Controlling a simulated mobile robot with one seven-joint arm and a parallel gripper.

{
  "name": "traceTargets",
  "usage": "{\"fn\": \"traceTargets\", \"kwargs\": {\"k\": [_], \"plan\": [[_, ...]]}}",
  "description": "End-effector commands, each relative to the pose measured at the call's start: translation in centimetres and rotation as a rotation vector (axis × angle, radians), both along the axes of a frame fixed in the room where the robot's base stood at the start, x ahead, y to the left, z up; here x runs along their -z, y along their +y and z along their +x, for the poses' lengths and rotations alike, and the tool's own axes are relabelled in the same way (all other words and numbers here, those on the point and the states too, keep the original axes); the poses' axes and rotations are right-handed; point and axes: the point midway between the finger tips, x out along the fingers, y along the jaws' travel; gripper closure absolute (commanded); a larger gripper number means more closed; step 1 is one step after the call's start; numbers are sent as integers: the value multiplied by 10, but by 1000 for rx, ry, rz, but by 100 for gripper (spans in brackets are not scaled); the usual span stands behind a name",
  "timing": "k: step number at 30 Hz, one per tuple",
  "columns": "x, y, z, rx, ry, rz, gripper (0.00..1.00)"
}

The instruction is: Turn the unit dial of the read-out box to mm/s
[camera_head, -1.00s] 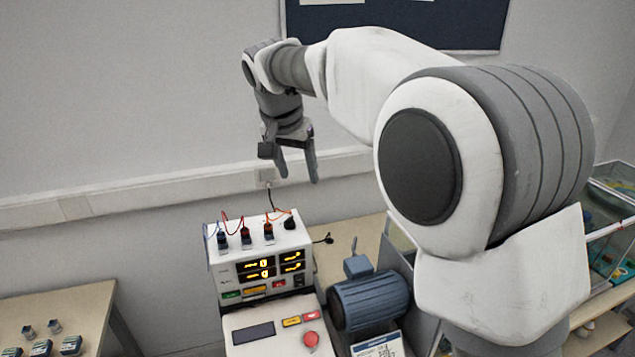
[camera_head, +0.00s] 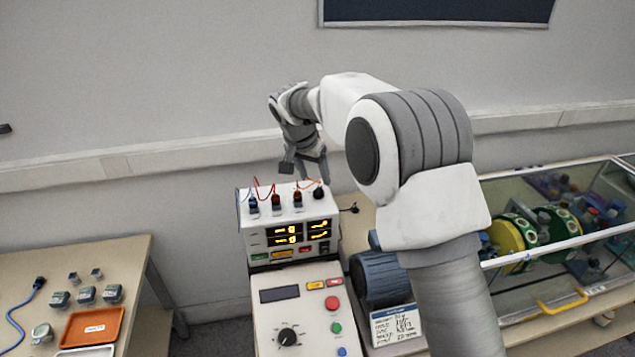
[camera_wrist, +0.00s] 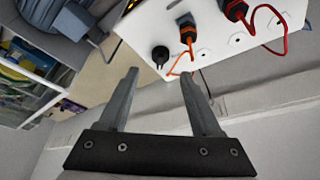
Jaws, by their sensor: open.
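The white read-out box (camera_head: 289,228) with lit yellow displays stands in the middle of the head view. A black knob (camera_head: 319,191) sits at the right end of its top, beside several plugged cables. The knob also shows in the wrist view (camera_wrist: 160,54), just beyond the fingertips. My gripper (camera_head: 313,178) is open above the top of the box, close to the knob. In the wrist view my gripper's fingers (camera_wrist: 159,73) are spread and empty, with the knob lying between their lines. The knob's setting and any unit marks are too small to read.
A sloping console (camera_head: 302,305) with a black dial (camera_head: 287,336) and coloured buttons is in front of the box. A blue motor (camera_head: 379,279) and a glass-sided case (camera_head: 540,215) stand to the right. Orange and red cables (camera_wrist: 187,45) rise close to the knob.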

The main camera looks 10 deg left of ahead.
Motion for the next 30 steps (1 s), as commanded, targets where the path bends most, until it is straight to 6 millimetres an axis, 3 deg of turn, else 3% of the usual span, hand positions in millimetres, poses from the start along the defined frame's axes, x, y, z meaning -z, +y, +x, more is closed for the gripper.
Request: {"fn": "traceTargets", "kwargs": {"k": [3,9,20,30], "plan": [[20,-3,8,0,2,0,35],[41,-4,17,-1,1,0,35],[47,-5,19,-1,-1,2,35],[47,-5,19,0,0,1,92]]}}
